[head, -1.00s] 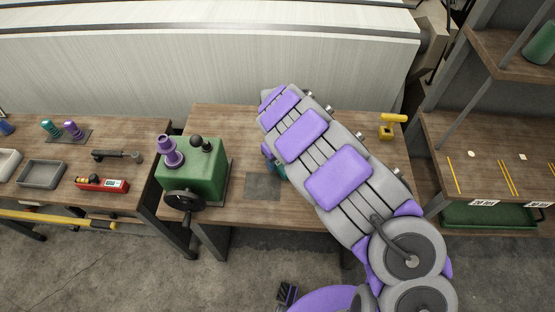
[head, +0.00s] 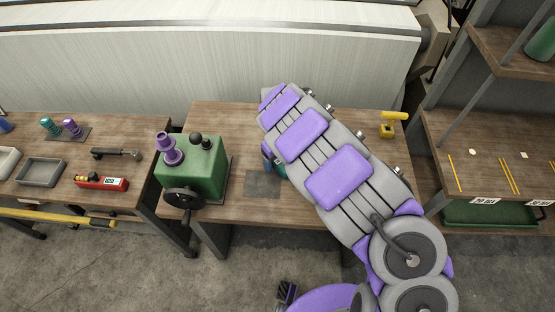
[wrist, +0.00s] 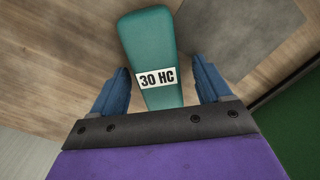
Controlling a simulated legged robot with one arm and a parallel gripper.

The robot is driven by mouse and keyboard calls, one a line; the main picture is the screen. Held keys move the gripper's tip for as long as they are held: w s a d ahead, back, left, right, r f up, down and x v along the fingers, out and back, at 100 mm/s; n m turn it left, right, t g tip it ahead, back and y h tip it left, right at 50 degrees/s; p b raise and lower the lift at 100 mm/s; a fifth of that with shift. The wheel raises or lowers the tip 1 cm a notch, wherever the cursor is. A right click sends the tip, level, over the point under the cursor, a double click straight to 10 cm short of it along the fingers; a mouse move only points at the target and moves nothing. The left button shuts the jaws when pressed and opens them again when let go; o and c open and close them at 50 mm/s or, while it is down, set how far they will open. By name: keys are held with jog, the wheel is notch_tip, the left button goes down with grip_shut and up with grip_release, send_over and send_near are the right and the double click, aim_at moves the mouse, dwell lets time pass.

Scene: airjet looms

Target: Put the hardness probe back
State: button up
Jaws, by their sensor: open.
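A teal bar with a white "30 HC" label (wrist: 150,45), apparently the hardness probe, shows in the wrist view against the wooden table. My gripper (wrist: 162,70) is open, with one blue finger on each side of the bar. Gaps show between the bar and both fingers, so it is not clamped. In the head view, my arm covers most of this spot. Only a blue fingertip and a bit of the teal bar (head: 281,171) show at the arm's left edge.
A dark square mat (head: 262,185) lies bare on the middle table (head: 240,210), left of the gripper. A green machine with a handwheel (head: 190,170) stands further left. A yellow tool (head: 390,124) is at the back right. The side table (head: 60,180) holds a grey tray and a red device.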

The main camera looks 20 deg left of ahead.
notch_tip(320, 180, up, 18)
jog(key=p, duration=0.3)
jog(key=shift+w+f+p, duration=0.25)
jog(key=shift+w+p, duration=0.1)
jog(key=shift+p, duration=0.05)
jog(key=s+d+r+m, duration=0.3)
jog(key=d+r, duration=0.1)
jog(key=d, duration=0.4)
jog(key=s+d+r+m+h, duration=0.1)
jog(key=s+d+r+m, duration=0.15)
jog(key=d+r, duration=0.4)
jog(key=s+d+r+m, duration=0.2)
jog(key=s+d, duration=0.2)
jog(key=d, duration=0.5)
jog(key=s+d+m+g, duration=0.1)
jog(key=s+d, duration=0.2)
jog(key=s, duration=0.9)
jog(key=s+d+m+y, duration=0.1)
jog(key=s+d, duration=0.3)
jog(key=s, duration=0.8)
jog(key=shift+s+f+m+g, duration=0.2)
jog(key=shift+f+m+g, duration=0.2)
jog(key=shift+m, duration=0.25)
